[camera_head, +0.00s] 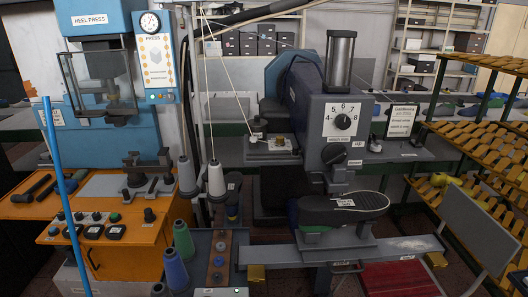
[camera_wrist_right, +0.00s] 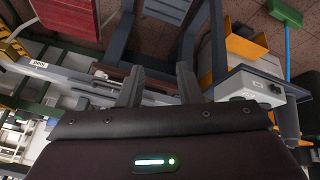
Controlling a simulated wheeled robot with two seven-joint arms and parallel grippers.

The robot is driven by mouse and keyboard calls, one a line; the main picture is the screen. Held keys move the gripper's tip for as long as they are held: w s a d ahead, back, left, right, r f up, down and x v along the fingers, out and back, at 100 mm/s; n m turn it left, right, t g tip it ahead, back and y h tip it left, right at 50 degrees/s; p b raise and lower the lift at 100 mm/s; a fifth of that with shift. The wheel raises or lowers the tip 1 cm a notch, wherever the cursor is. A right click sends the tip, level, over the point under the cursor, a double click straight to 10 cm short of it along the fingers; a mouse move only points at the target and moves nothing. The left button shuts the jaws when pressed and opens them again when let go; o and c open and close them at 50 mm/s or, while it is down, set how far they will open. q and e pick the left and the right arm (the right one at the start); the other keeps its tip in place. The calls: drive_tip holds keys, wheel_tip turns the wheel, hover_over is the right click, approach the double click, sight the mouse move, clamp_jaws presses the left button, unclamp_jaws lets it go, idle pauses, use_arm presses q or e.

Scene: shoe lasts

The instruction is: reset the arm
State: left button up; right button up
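My right gripper (camera_wrist_right: 160,80) shows in the right wrist view, with two dark fingers standing apart. Nothing shows between the fingertips, only machinery and the brown floor beyond them. Neither of my grippers can be made out in the head view, and my left gripper appears in no frame. A black shoe last with its sole up (camera_head: 343,205) rests on the arm of the grey sole press (camera_head: 337,125) in the head view.
The heel press (camera_head: 103,75) and an orange cabinet (camera_head: 110,240) stand at the left. Thread cones (camera_head: 216,178) stand mid-left.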

drive_tip(key=s+d+f+m+g, duration=0.1)
drive_tip(key=s+f+m+g, duration=0.1)
drive_tip(key=s+f+m, duration=0.3)
drive_tip(key=s+f+n+g+b, duration=0.1)
drive_tip(key=s+f, duration=0.1)
drive_tip(key=f, duration=1.4)
drive_tip(key=s+f+n+g+b, duration=0.1)
drive_tip(key=s+f+b, duration=0.15)
drive_tip(key=f, duration=1.45)
drive_tip(key=s+d+f, duration=0.2)
drive_tip(key=s+f, duration=0.6)
drive_tip(key=s, duration=0.1)
drive_tip(key=s+d+f+b, duration=0.1)
drive_tip(key=s+f, duration=0.8)
drive_tip(key=shift+d+g, duration=0.35)
drive_tip(key=shift+g, duration=0.05)
drive_tip(key=shift+s, duration=0.1)
